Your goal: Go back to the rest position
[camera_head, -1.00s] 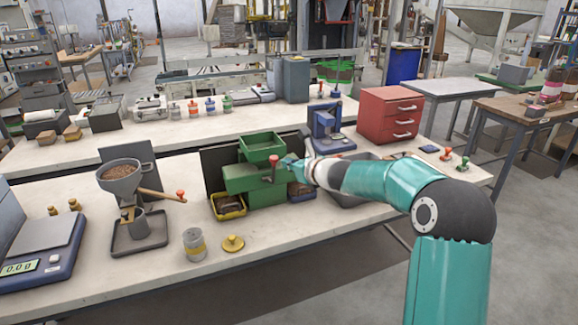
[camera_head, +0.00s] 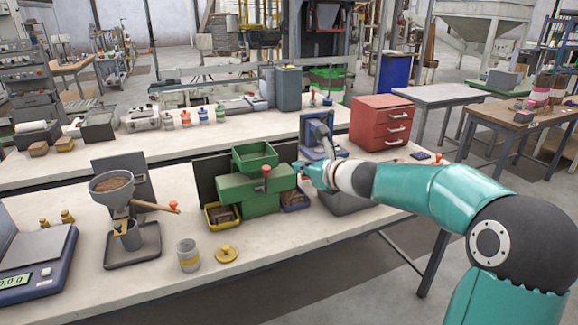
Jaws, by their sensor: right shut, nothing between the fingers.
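My right gripper (camera_head: 300,169) is at the right side of the green machine (camera_head: 237,187), with its arm coming in from the right. It is small in the picture and looks shut and empty, close to the machine's red-knobbed lever (camera_head: 266,172). I cannot tell whether it touches the machine. My right forearm covers part of the grey bin (camera_head: 346,204) behind it. My left gripper is not in view.
A yellow tray (camera_head: 221,224) and a blue tray (camera_head: 295,208) sit by the machine. A red drawer cabinet (camera_head: 375,125) stands behind my arm.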

